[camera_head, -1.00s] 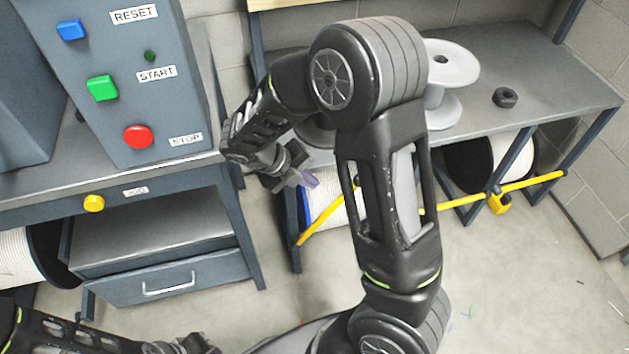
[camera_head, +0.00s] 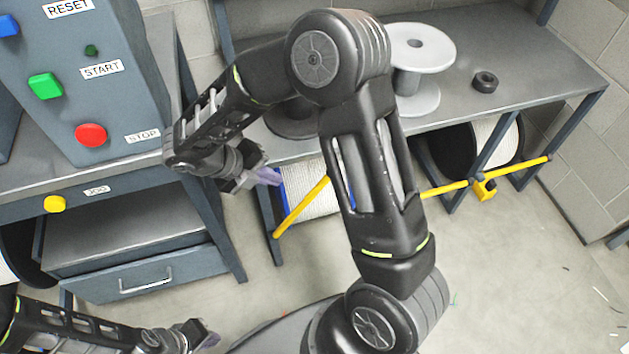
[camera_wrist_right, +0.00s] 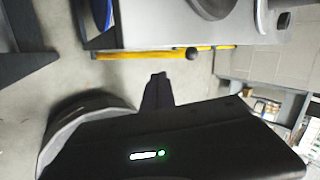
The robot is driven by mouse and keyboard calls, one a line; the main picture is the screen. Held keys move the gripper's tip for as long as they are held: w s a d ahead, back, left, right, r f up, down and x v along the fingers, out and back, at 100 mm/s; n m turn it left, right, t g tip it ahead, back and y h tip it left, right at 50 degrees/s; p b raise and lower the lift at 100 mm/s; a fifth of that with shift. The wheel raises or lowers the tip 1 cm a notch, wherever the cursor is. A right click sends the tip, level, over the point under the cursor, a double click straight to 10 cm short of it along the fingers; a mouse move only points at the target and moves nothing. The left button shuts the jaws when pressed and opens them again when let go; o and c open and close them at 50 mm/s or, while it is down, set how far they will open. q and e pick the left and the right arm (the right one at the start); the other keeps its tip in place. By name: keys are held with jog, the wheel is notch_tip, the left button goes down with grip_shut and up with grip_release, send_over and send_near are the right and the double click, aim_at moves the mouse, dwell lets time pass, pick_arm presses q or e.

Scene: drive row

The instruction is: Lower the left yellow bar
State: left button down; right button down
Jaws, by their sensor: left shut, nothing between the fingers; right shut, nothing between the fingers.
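The left yellow bar (camera_head: 301,207) slants in front of a white spool under the bench, its left end lower in the head view; my right arm hides the area beyond its right end. In the right wrist view a yellow bar (camera_wrist_right: 140,56) with a black knob at its end runs along the bench front. My left gripper (camera_head: 208,340) is shut and empty at the bottom left.
A second yellow bar (camera_head: 448,188) with a yellow latch (camera_head: 486,189) lies to the right. The bench (camera_head: 530,75) carries a grey spool (camera_head: 418,60) and a black ring (camera_head: 485,81). A control box (camera_head: 100,100) and a drawer desk (camera_head: 140,283) stand left. Floor in front is open.

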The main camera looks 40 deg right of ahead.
aim_at(325, 183)
jog(key=b+x, duration=0.1)
jog(key=x, duration=0.3)
jog(key=b+x, duration=0.1)
jog(key=x, duration=0.8)
jog(key=shift+d+r+b, duration=0.3)
jog(key=shift+d+b, duration=0.1)
jog(key=shift+s+d+f, duration=0.1)
jog(key=shift+d+f, duration=0.1)
jog(key=shift+d, duration=0.2)
jog(key=d+f, duration=0.1)
jog(key=s+d+f+y+p, duration=0.1)
jog(key=d, duration=0.1)
jog(key=d+f+y, duration=0.1)
jog(key=d, duration=0.1)
jog(key=shift+s+t+p, duration=0.3)
jog(key=shift+s+t, duration=0.05)
jog(key=shift+t, duration=0.05)
jog(key=shift+s+d+f+y, duration=0.1)
jog(key=shift+d+f+y, duration=0.25)
jog(key=shift+y, duration=0.05)
